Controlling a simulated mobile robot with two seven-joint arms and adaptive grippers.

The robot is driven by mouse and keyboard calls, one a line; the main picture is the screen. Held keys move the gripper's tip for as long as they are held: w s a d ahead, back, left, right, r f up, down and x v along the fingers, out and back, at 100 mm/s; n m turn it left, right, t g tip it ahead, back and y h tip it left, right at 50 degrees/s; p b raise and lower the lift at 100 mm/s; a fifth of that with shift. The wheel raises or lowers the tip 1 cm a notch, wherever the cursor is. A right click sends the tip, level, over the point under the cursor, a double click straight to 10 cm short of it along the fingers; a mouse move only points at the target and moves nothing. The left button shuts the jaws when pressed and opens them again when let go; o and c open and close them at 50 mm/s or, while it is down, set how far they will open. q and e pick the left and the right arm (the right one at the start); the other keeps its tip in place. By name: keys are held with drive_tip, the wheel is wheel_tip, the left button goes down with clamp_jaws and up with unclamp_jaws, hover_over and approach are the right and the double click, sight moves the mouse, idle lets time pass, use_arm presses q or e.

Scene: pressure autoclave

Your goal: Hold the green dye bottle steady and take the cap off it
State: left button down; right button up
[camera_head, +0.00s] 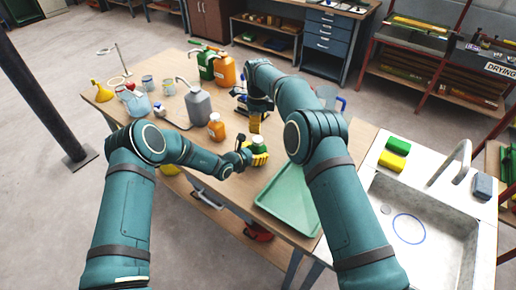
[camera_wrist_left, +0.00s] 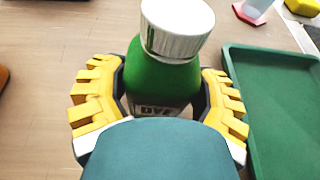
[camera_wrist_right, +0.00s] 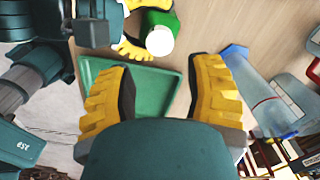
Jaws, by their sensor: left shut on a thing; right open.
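The green dye bottle (camera_wrist_left: 160,72) stands upright in the left wrist view, with a white cap (camera_wrist_left: 177,28) on its top. My left gripper (camera_wrist_left: 163,88) is shut around the bottle's body below the cap, one yellow finger on each side. In the head view the bottle (camera_head: 259,142) is near the table's front edge, partly hidden by my left gripper (camera_head: 259,157). My right gripper (camera_head: 254,125) is open and empty, just behind and above the bottle. In the right wrist view the cap (camera_wrist_right: 160,41) shows beyond the open fingers (camera_wrist_right: 162,68), apart from them.
A green tray (camera_head: 288,198) lies right of the bottle. An orange bottle (camera_head: 216,128) and a grey bottle (camera_head: 198,104) stand to its left. A blue-handled jug (camera_head: 327,96) is behind my right arm. A sink (camera_head: 408,232) adjoins the table at right.

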sight(258, 139)
drive_tip(key=shift+f+m, duration=0.1)
drive_tip(key=shift+m, duration=2)
drive_tip(key=shift+f, duration=3.85)
use_arm(q)
drive_tip(key=shift+f, duration=0.1)
use_arm(e)
clamp_jaws()
